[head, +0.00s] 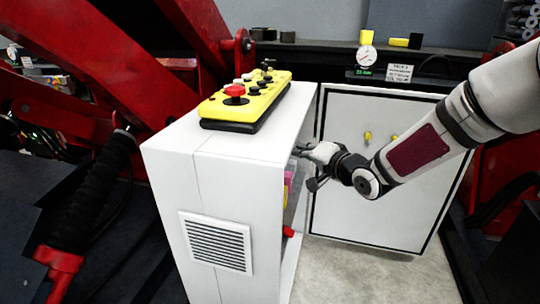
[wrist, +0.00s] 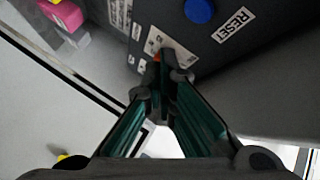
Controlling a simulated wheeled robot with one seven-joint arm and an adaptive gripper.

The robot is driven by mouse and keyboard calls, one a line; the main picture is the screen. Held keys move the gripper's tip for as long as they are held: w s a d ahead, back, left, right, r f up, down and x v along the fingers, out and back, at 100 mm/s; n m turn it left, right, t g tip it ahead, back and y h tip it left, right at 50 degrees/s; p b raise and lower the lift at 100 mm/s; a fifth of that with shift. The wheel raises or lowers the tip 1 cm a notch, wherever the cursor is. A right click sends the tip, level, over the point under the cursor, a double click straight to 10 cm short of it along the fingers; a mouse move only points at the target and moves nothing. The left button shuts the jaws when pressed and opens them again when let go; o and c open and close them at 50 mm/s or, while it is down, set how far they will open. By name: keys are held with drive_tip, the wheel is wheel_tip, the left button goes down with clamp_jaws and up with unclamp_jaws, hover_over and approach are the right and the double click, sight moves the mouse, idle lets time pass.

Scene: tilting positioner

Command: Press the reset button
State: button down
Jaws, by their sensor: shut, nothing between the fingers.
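The blue round button (wrist: 199,11) sits on a dark panel (wrist: 225,58) at the top of the wrist view. A white label reading RESET (wrist: 233,24) is beside it. My gripper (wrist: 163,72) is shut and empty. Its fingertips appear below and left of the button in the picture, over a small white plate (wrist: 172,46) with an orange spot; I cannot tell whether they touch the panel. In the head view my gripper (head: 303,150) reaches into the open side of the white cabinet (head: 165,185). The button is hidden there.
The cabinet door (head: 375,205) stands open behind my arm. A yellow control box (head: 250,98) with a red knob lies on the cabinet top. Pink and yellow items (head: 288,185) and a red part (head: 289,232) show inside the cabinet. A red lift frame (head: 95,65) stands left.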

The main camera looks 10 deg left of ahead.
drive_tip(key=shift+w+a+b, duration=0.1)
drive_tip(key=shift+a+b, duration=0.55)
drive_tip(key=shift+a, duration=1.45)
drive_tip(key=shift+a, duration=0.15)
drive_tip(key=shift+a, duration=0.3)
drive_tip(key=shift+a, duration=0.45)
idle(0.5)
drive_tip(key=shift+d, duration=0.85)
drive_tip(key=shift+d+p, duration=1.45)
drive_tip(key=shift+d, duration=1.1)
